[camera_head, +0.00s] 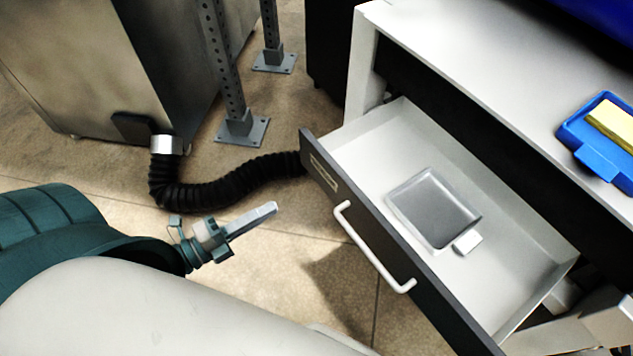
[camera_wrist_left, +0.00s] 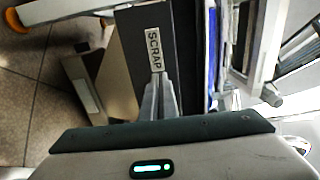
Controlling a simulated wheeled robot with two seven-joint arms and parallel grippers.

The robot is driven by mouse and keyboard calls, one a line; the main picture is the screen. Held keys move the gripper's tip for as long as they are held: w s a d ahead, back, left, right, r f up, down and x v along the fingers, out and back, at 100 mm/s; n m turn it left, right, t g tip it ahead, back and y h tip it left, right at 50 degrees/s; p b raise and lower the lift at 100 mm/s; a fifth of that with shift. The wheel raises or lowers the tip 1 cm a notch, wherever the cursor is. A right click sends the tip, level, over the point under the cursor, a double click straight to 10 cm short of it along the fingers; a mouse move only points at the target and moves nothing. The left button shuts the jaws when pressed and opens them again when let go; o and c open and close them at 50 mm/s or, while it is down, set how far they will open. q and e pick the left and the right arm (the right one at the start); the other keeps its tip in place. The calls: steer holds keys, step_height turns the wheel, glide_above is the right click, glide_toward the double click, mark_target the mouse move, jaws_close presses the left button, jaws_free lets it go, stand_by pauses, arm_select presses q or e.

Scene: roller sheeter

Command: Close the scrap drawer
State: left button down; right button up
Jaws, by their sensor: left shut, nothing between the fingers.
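The scrap drawer (camera_head: 370,240) is pulled well out of the white cabinet. Its dark front carries a white bar handle (camera_head: 370,250) and a small label plate. Inside lies a shallow grey tray (camera_head: 430,210) with a small white piece at its near corner. My left gripper (camera_head: 272,208) is shut and empty, left of the drawer front and apart from it in the head view. In the left wrist view the shut fingers (camera_wrist_left: 160,85) point toward the drawer front (camera_wrist_left: 135,50), near its SCRAP label (camera_wrist_left: 154,48); contact cannot be told.
A black ribbed hose (camera_head: 225,185) runs along the floor from a metal box (camera_head: 70,60) toward the drawer. Metal posts (camera_head: 225,60) stand behind it. A blue tray (camera_head: 590,155) with a yellow block lies on the cabinet top (camera_head: 480,50). Floor before the drawer is clear.

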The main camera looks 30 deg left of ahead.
mark_target(328, 176)
stand_by(0.3)
